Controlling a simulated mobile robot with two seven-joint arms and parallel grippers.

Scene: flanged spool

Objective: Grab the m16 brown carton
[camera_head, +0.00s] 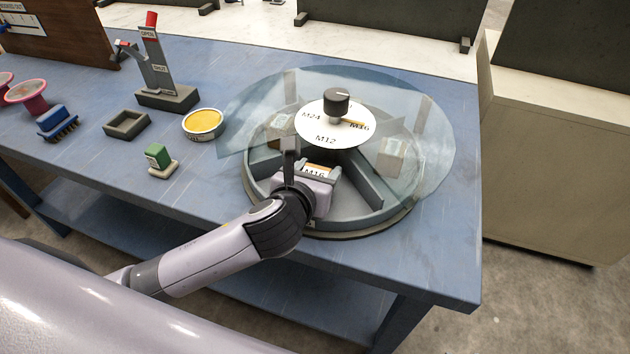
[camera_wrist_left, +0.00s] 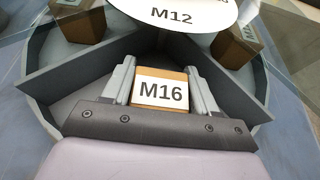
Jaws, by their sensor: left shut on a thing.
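The M16 brown carton (camera_wrist_left: 160,92) has a white label and sits in the front compartment of the round divided tray (camera_head: 375,212). My left gripper (camera_wrist_left: 160,84) is shut on it, one finger against each side. In the head view the carton (camera_head: 316,171) shows only in part behind my left gripper (camera_head: 316,176). I cannot tell whether the carton touches the compartment floor. My right gripper is not in view.
A clear cover (camera_head: 430,135) and a white labelled disc (camera_head: 323,128) with a black knob (camera_head: 337,102) sit over the tray. Other cartons (camera_head: 391,155) stand in other compartments. A yellow-topped tin (camera_head: 203,122), a green-topped block (camera_head: 158,157) and a lever stand (camera_head: 166,97) are to the left.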

